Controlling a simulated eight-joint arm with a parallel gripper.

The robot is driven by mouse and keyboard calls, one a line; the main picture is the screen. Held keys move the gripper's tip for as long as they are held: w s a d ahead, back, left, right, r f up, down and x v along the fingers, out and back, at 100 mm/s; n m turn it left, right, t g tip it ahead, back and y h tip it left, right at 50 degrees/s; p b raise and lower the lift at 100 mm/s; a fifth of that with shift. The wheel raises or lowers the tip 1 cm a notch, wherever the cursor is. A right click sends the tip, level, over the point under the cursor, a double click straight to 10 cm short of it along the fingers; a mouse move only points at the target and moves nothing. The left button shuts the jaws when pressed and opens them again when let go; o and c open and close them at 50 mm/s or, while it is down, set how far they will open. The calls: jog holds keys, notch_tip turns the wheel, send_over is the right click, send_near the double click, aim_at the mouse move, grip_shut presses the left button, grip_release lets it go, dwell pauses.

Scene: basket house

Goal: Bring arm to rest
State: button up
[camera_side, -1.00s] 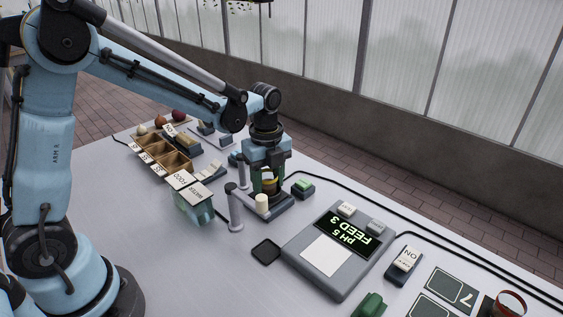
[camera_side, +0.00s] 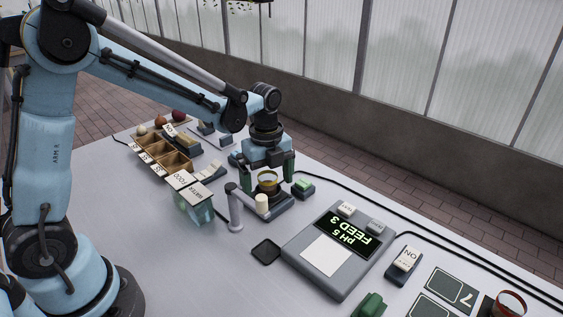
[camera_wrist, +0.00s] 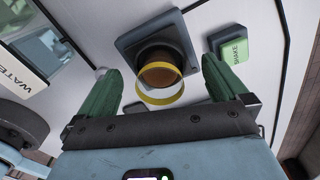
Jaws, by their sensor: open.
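My gripper (camera_side: 268,178) is open, with its two green fingers spread on either side of a yellow-rimmed cup (camera_side: 267,184). The cup stands upright on a dark square base (camera_side: 290,199). In the wrist view the yellow-rimmed cup (camera_wrist: 160,84) sits between and a little beyond the fingers (camera_wrist: 168,88), with a clear gap on both sides. The cup's inside looks brown. My arm reaches out over the table from the left.
A grey post with a pale cylinder (camera_side: 234,212) stands close in front of the cup. A green SHAKE button (camera_side: 303,185) is just right of it. A WATER/FOOD container (camera_side: 191,200), a wooden tray (camera_side: 157,148) and a pH display panel (camera_side: 340,250) are nearby.

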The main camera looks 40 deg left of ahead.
jog(key=shift+r, duration=0.15)
jog(key=shift+r, duration=2.35)
jog(key=shift+r, duration=0.15)
jog(key=shift+r, duration=1.35)
